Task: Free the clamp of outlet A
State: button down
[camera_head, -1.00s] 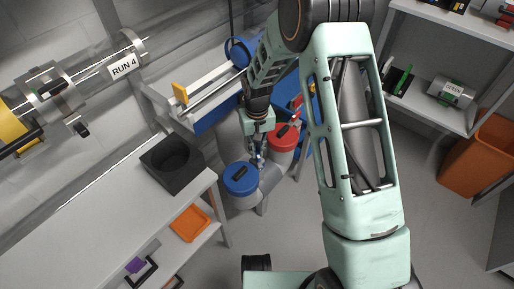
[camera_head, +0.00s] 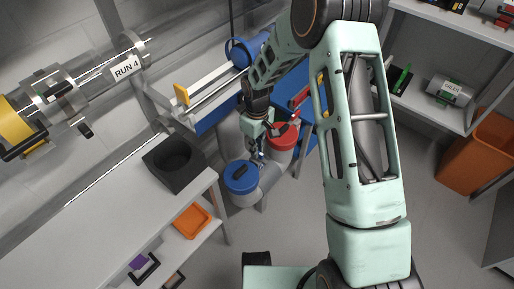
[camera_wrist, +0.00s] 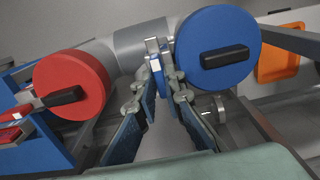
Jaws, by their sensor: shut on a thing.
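Two capped outlets branch from a grey pipe (camera_wrist: 140,46). One has a red cap (camera_wrist: 76,85) at left and the other a blue cap (camera_wrist: 217,46) at right in the wrist view. The head view shows the same red cap (camera_head: 284,137) and blue cap (camera_head: 241,177). My gripper (camera_wrist: 159,76) is shut on a small blue clamp lever (camera_wrist: 158,68) with grey metal edges, between the two caps and close to the blue one. In the head view my gripper (camera_head: 257,157) reaches down between the caps; its fingertips are small there. No letter A is readable on either outlet.
A grey bench with a black holder (camera_head: 173,163) stands left, with an orange tray (camera_head: 192,221) below. Shelves and an orange bin (camera_head: 478,158) stand right. Open floor lies between.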

dwell(0.4)
jog(key=c, duration=2)
grip_release()
jog(key=shift+r, duration=0.15)
notch_tip(320, 180, up, 12)
jog(key=shift+f, duration=0.1)
